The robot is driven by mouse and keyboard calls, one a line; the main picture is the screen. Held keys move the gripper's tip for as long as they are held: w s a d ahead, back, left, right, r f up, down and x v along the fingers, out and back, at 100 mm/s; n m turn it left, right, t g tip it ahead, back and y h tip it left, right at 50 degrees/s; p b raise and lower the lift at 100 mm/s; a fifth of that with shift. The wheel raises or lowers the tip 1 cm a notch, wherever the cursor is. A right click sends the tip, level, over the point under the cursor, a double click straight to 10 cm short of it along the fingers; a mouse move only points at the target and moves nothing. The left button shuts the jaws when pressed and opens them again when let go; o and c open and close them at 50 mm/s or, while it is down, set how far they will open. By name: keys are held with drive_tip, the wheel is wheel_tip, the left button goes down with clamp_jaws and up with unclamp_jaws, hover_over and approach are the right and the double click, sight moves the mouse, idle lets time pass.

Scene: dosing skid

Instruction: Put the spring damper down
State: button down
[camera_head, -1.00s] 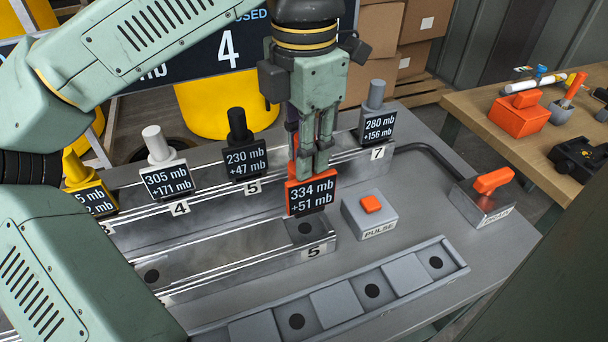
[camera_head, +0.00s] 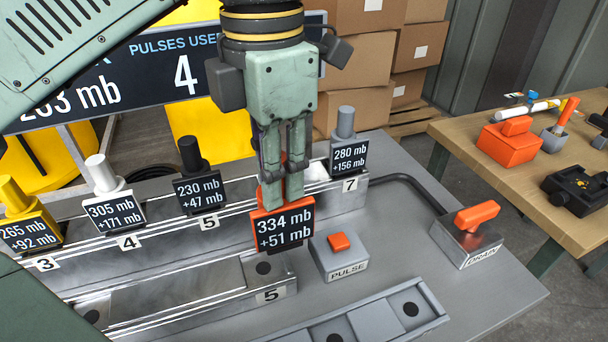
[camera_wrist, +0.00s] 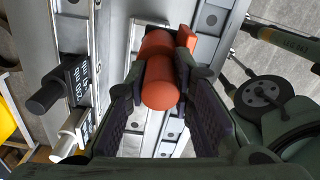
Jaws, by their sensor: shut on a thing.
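The orange spring damper (camera_head: 262,214) has a dark tag reading 334 mb, +51 mb. My gripper (camera_head: 282,198) points down and is shut on its upper part. The damper is upright, in the gap between the 5 and 7 labels of the back rail (camera_head: 222,212) and behind the right end of the front rail (camera_head: 190,290). Whether its base touches the rail is hidden by its tag. In the wrist view, its round orange top (camera_wrist: 160,85) sits between the two dark finger pads (camera_wrist: 165,100).
A black damper (camera_head: 190,160) stands left of mine and a grey one (camera_head: 345,125) right of it. White and yellow ones stand further left. The PULSE button box (camera_head: 338,258) is close at front right. A grey tray with dark holes (camera_head: 420,300) lies in front.

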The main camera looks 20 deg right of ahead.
drive_tip(key=w+d+f+p, duration=0.2)
drive_tip(key=w, duration=0.5)
drive_tip(key=w+d+f+p, duration=0.2)
drive_tip(key=w+f+p, duration=0.1)
drive_tip(key=w, duration=0.5)
drive_tip(key=shift+w, duration=0.1)
drive_tip(key=shift+a+f, duration=0.1)
drive_tip(key=shift+f, duration=0.1)
drive_tip(key=c, duration=1.4)
unclamp_jaws()
drive_tip(key=shift+r, duration=0.1)
wheel_tip(320, 180, up, 12)
drive_tip(key=shift+r, duration=0.15)
